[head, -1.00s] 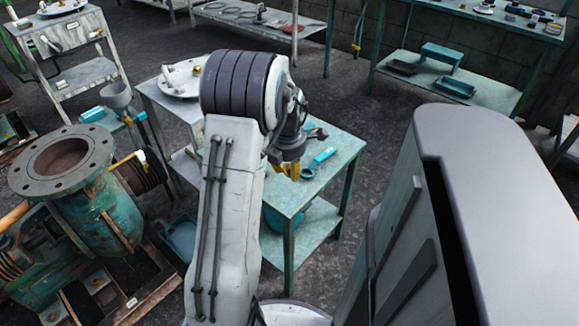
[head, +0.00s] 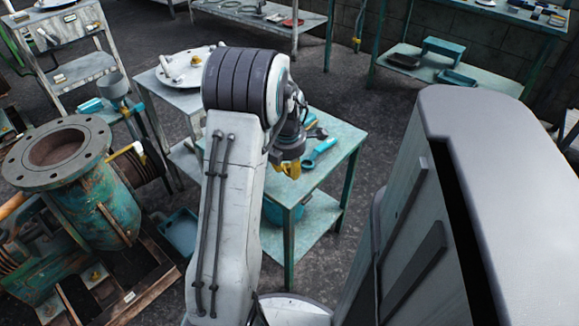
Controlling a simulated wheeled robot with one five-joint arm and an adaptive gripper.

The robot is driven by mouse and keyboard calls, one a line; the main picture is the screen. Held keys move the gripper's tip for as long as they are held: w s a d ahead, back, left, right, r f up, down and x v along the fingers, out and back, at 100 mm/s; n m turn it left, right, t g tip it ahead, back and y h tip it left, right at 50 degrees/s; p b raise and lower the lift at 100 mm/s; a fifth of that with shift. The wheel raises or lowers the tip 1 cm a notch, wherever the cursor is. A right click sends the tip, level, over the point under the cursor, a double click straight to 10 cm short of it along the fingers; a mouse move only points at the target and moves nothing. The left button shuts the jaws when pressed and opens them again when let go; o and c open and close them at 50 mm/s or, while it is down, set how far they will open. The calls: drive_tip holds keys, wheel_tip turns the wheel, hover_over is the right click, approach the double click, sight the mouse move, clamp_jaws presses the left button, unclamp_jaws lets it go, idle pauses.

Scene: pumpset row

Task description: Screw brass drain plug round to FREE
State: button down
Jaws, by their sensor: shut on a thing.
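My gripper (head: 290,169) is at the near edge of the teal table (head: 345,150) as seen in the head view, partly behind my own arm. It points down and shows yellow at its tip. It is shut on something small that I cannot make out. I cannot tell whether the yellow there is the fingers or a brass part. A small brass-coloured piece (head: 95,275) sits low on the frame beneath the rusty green pump (head: 105,205), well left of my gripper. I cannot tell which brass part is the drain plug, and no FREE mark is readable.
A teal wrench (head: 318,153) lies on the table just right of my gripper. A white disc (head: 185,70) rests on a stand behind my arm. A teal tray (head: 180,232) is on the floor beside the pump. Bare floor lies between the table and the back shelves (head: 450,75).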

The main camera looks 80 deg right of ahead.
drive_tip(key=shift+f+b, duration=1.1)
drive_tip(key=shift+f, duration=0.35)
unclamp_jaws()
idle(0.6)
drive_tip(key=shift+r, duration=0.15)
idle(0.8)
drive_tip(key=shift+r+p, duration=1.25)
drive_tip(key=shift+r, duration=0.1)
drive_tip(key=shift+r+p, duration=2.35)
drive_tip(key=shift+r, duration=0.7)
